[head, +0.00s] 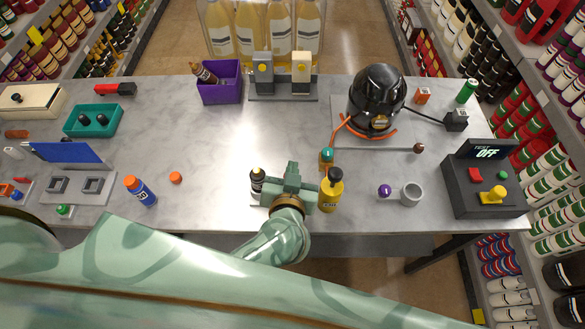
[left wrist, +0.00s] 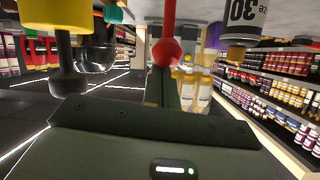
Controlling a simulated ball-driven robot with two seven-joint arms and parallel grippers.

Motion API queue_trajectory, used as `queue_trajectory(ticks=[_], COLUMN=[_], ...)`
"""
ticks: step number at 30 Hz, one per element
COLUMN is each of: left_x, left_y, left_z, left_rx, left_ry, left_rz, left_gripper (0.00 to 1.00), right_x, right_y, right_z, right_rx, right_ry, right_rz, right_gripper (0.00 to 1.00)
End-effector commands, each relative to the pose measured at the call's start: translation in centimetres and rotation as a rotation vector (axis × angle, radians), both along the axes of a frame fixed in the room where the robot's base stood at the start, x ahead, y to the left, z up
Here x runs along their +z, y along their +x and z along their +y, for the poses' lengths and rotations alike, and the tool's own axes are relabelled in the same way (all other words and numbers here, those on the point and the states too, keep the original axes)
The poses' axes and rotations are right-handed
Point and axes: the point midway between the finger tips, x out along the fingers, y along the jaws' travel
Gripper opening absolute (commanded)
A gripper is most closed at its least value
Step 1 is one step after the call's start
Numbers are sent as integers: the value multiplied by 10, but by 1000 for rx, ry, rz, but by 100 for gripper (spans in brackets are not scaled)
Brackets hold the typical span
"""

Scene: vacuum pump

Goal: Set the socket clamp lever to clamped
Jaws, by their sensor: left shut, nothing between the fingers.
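In the left wrist view, which looks upside down, a red lever (left wrist: 169,22) with a red ball knob (left wrist: 165,52) shows just past my shut fingers (left wrist: 166,88). The knob overlaps the fingers in the picture; I cannot tell whether they touch. The lever stands roughly upright from the table side. In the head view my gripper hides the lever, so its clamp setting is unclear. My right gripper is not in view.
A teal-knobbed orange fitting (head: 327,158) is just behind. The black round pump (head: 377,96) stands at the back right.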

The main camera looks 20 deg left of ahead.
Motion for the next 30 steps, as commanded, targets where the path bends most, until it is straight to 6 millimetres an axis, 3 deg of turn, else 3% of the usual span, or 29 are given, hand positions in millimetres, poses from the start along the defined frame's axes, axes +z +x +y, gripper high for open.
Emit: queue_trajectory(ticks=[5, 13, 18, 30], left_x=[-3, -14, -15, -18], left_y=[-5, -29, -43, -45], left_z=[0, -8, -13, -13], left_rx=[4, 3, 0, 0], left_ry=[13, 67, 74, 73], left_rz=[-31, -223, -252, -252], left_gripper=[0, 0, 0, 0], right_x=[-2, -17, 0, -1], right_y=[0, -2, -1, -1], right_z=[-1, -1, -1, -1], right_rx=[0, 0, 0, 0], right_ry=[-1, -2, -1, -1], right_rz=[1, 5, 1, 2], right_gripper=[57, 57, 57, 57])
